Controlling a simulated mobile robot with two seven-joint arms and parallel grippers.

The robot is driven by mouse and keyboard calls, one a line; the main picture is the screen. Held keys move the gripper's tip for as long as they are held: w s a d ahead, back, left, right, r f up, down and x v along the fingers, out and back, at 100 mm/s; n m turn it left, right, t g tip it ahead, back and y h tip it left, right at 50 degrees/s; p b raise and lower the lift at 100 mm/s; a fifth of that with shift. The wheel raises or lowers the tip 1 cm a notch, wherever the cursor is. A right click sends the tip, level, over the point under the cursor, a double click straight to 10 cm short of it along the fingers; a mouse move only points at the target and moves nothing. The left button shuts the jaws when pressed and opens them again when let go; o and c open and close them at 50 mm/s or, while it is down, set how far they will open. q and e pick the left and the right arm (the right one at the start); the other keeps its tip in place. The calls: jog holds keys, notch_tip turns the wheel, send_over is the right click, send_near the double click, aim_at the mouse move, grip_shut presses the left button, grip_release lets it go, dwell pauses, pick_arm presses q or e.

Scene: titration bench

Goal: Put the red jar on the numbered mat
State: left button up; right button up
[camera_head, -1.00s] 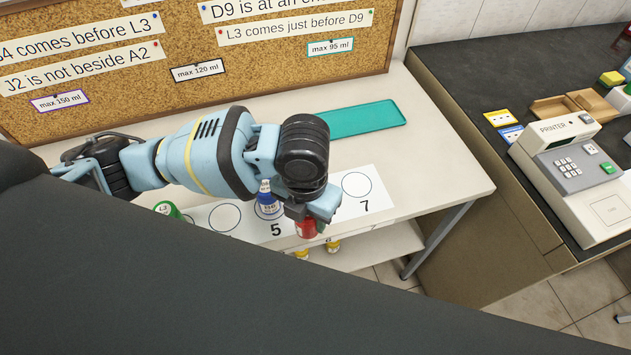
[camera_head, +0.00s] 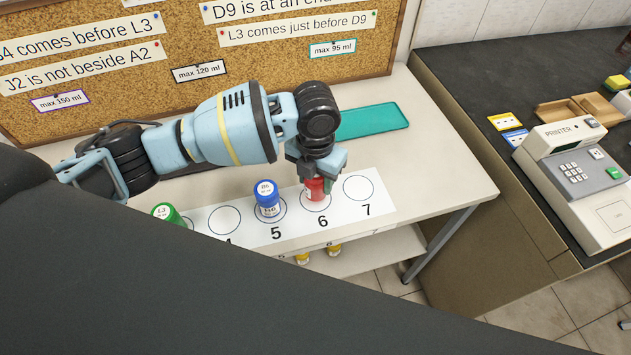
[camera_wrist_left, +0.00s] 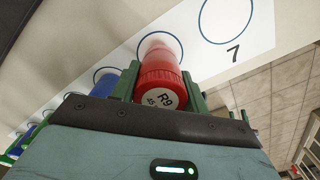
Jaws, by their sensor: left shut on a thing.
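The red jar (camera_head: 315,188) is at circle 6 of the numbered mat (camera_head: 345,207). In the left wrist view the red jar (camera_wrist_left: 161,75) has a lid label reading R9, and its base is near or on a ring of the mat (camera_wrist_left: 262,25). My left gripper (camera_head: 322,181) is shut on the jar from above. I cannot tell if the jar's base touches the mat. A blue jar (camera_head: 267,199) labelled B6 stands on circle 5. A green jar (camera_head: 167,213) labelled L3 stands further left, partly hidden. My right gripper is not in view.
Circle 7 (camera_head: 358,188) is empty, as is the circle left of the blue jar (camera_head: 225,220). A teal tray (camera_head: 375,121) lies empty behind the mat. A corkboard with notes (camera_head: 130,90) backs the table. Yellow-capped jars (camera_head: 334,249) sit on a lower shelf.

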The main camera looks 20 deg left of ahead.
pick_arm(q)
jog(key=shift+f, duration=0.95)
jog(key=shift+f, duration=0.15)
jog(key=o, duration=1)
notch_tip(320, 180, up, 12)
jog(key=shift+r+p, duration=0.15)
jog(key=shift+p, duration=0.2)
